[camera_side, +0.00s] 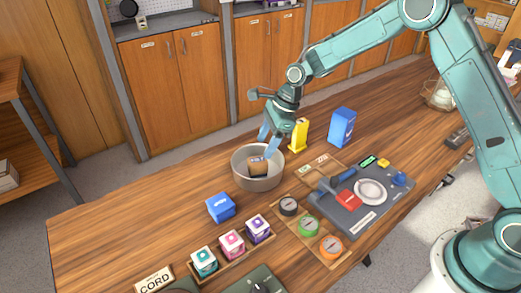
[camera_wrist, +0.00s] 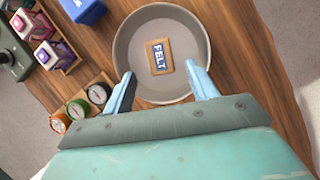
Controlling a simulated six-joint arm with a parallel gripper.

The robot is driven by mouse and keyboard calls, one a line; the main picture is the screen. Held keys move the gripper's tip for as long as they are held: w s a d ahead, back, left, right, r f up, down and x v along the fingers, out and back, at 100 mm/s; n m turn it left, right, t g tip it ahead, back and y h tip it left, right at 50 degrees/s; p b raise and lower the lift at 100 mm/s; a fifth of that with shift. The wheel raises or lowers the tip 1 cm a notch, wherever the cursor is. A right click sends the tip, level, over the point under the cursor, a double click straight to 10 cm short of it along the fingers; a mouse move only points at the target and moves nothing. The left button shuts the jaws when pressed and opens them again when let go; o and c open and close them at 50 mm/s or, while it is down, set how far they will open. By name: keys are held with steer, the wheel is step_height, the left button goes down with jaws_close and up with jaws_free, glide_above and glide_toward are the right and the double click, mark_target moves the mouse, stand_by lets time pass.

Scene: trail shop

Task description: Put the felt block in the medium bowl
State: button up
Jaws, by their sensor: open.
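The felt block (camera_wrist: 160,57), a small brown block with a blue and white FELT label, lies inside the metal bowl (camera_wrist: 122,48) in the wrist view. In the side view the block (camera_side: 257,164) shows within the grey bowl (camera_side: 258,184) at the middle of the table. My gripper (camera_wrist: 160,90) is open, with its two blue fingers spread wide at the near side of the bowl. In the side view my gripper (camera_side: 268,143) is over the bowl, with its fingertips at or just inside the rim. No finger visibly touches the block.
A blue block (camera_side: 220,208) lies in front. The table's left is clear.

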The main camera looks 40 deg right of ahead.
steer(key=v, duration=0.3)
steer(key=shift+r, duration=0.1)
steer(key=shift+s+r, duration=0.1)
stand_by(0.5)
steer(key=s+d+r+n+t+h, duration=0.2)
steer(key=s+d+r+n, duration=0.2)
steer(key=s+r+n, duration=0.95)
steer(key=s+d+r+n, duration=0.1)
steer(key=s+n, duration=0.2)
steer(key=s, duration=0.4)
steer(key=s+d+r+n+t+h, duration=0.1)
steer(key=s+d+r+n, duration=0.1)
steer(key=s, duration=0.5)
steer(key=s+d+r+n+t+h, duration=0.1)
steer(key=s+r+n, duration=0.1)
steer(key=s+n, duration=0.2)
steer(key=s, duration=0.3)
steer(key=shift+s+d+r, duration=0.15)
steer(key=shift+s+d, duration=0.1)
steer(key=shift+s, duration=0.05)
